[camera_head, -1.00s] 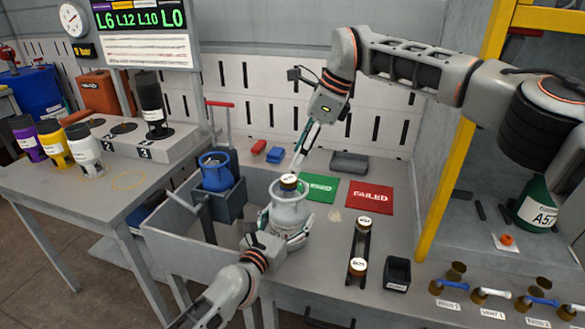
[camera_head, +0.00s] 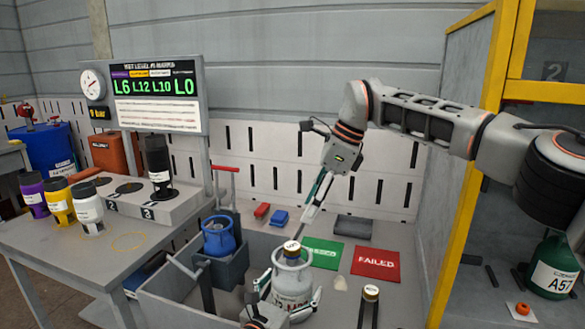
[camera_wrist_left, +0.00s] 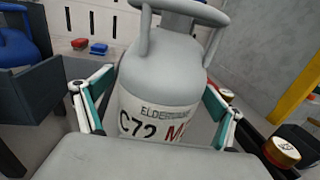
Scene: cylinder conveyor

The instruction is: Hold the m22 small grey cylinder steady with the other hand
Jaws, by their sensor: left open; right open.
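The small grey cylinder (camera_head: 292,282) stands upright on the bench, with a gold-topped valve (camera_head: 291,248) inside its collar. In the left wrist view its label reads "ELDER…", "C72 M…" (camera_wrist_left: 155,118). My left gripper (camera_head: 284,300) is open around the cylinder's body, low down. In the left wrist view its fingers (camera_wrist_left: 153,108) lie on either side of the body; I cannot tell whether they touch it. My right gripper (camera_head: 299,236) reaches down from the upper right, its fingertips close above the valve. It is open; contact with the valve is unclear.
A blue cylinder (camera_head: 218,238) sits in a grey holder left of the grey one. A green mat (camera_head: 322,253) and a red FAILED mat (camera_head: 375,264) lie behind to the right. A gold-topped part (camera_head: 371,292) stands to the right. A yellow post (camera_head: 462,190) borders the bench.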

